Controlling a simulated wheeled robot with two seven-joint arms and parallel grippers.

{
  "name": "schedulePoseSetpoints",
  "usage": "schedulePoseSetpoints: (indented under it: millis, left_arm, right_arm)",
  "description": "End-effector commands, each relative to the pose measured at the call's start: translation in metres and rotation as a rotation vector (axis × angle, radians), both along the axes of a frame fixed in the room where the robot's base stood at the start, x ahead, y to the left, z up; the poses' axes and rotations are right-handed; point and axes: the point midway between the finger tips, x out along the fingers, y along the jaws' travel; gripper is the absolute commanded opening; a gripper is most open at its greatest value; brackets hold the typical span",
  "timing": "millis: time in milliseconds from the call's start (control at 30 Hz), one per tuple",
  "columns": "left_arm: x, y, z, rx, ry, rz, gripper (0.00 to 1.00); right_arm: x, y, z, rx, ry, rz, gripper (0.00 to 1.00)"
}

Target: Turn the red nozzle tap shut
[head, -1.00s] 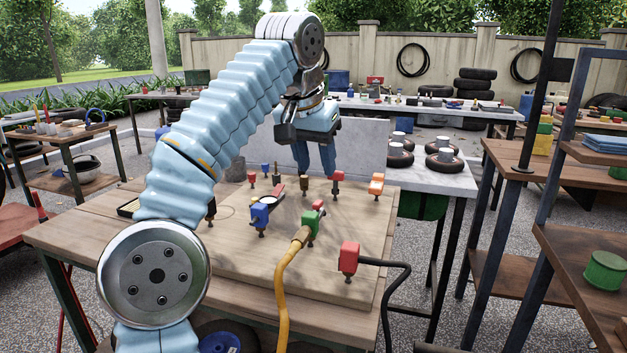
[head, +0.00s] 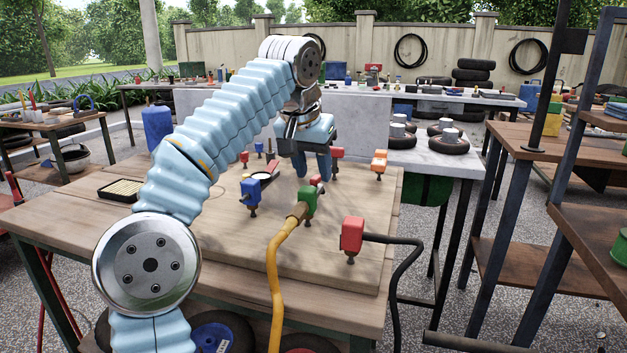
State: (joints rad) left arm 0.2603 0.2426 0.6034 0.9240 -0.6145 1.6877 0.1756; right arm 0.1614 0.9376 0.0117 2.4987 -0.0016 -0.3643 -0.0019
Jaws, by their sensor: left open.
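Several red blocks on stems stand on the wooden board (head: 235,235); I cannot tell for sure which is the nozzle tap. The largest red block (head: 352,235) is at the front right, with a black hose. A red block (head: 337,154) stands just right of my left gripper (head: 313,177), and another red one (head: 244,157) is at the back left. A small red piece (head: 317,181) shows by the fingertips, behind the green block (head: 309,202). My left gripper is open, pointing down low over the board; its fingers partly hide what is between them. My right gripper is not seen.
A yellow hose (head: 273,275) runs from the green block over the front edge. A black hose (head: 405,270) hangs off the right edge.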

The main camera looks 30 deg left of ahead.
Motion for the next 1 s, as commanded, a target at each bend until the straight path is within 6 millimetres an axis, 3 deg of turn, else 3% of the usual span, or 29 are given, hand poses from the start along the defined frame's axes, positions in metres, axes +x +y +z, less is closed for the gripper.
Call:
schedulePoseSetpoints:
  millis: [367,667,1000]
  left_arm:
    - [0.0034,0.0002,-0.0078,0.0,0.0,0.0,0.43]
    - [0.0033,0.0002,-0.0076,0.0,0.0,0.0,0.0]
    - [0.0031,0.0007,-0.0063,0.001,-0.001,-0.022,0.0]
  right_arm:
    - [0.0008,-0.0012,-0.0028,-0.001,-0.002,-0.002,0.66]
    - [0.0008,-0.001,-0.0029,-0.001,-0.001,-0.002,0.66]
    - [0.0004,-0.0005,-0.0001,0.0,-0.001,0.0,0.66]
